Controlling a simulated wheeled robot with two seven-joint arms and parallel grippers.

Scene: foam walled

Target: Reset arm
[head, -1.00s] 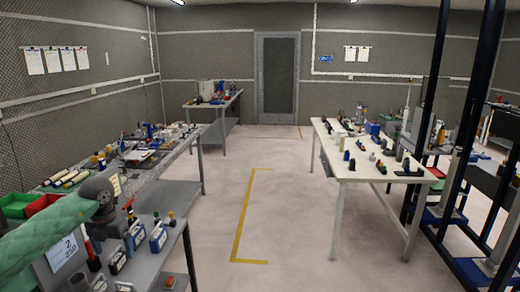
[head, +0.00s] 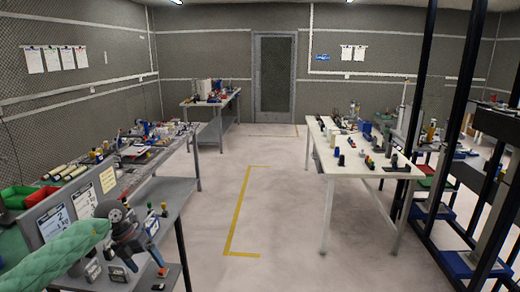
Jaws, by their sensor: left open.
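My left arm (head: 55,252), in a green padded sleeve, comes in from the lower left. My left gripper (head: 143,262) is open and points down and to the right, in front of the grey shelf unit at the left. I cannot make out anything between its fingers. My right gripper is out of view.
A left workbench (head: 165,160) carries many small tools, with green and red bins (head: 22,197) at its near end. A white table (head: 340,167) with small parts stands right of centre. Dark posts (head: 462,100) rise at the right. The floor (head: 285,225) between is clear.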

